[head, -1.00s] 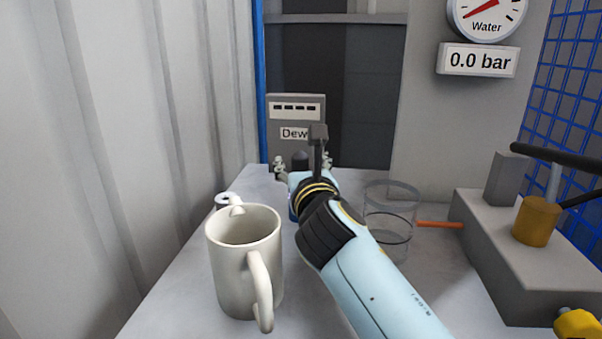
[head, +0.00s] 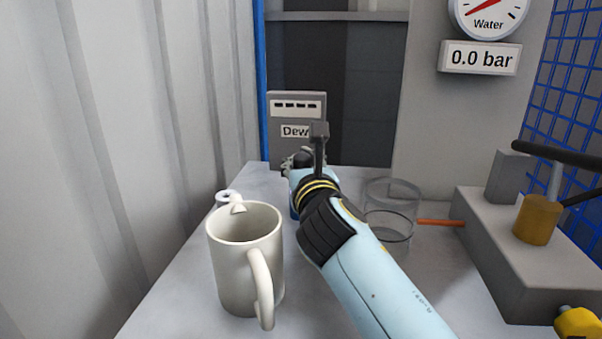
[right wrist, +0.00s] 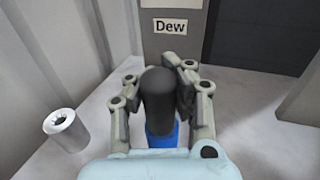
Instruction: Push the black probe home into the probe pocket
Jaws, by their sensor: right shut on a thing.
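The black probe (right wrist: 159,95) stands upright with a blue part (right wrist: 160,134) below its black top. My right gripper (right wrist: 155,92) is shut on it, with grey fingers on both sides of the black top. In the head view the black probe (head: 302,156) shows only in part behind my right wrist. A pale cylinder (right wrist: 66,130) with a dark hole in its top stands apart to the left, and I take it for the probe pocket. In the head view this cylinder (head: 222,197) is mostly hidden behind a mug. My left gripper is not in view.
The cream mug (head: 235,270) stands at the front left. A clear glass beaker (head: 392,205) is right of my wrist, with an orange rod (head: 440,222) beyond. A grey block with a brass fitting (head: 536,220) fills the right. The grey "Dew" box (head: 297,108) stands behind.

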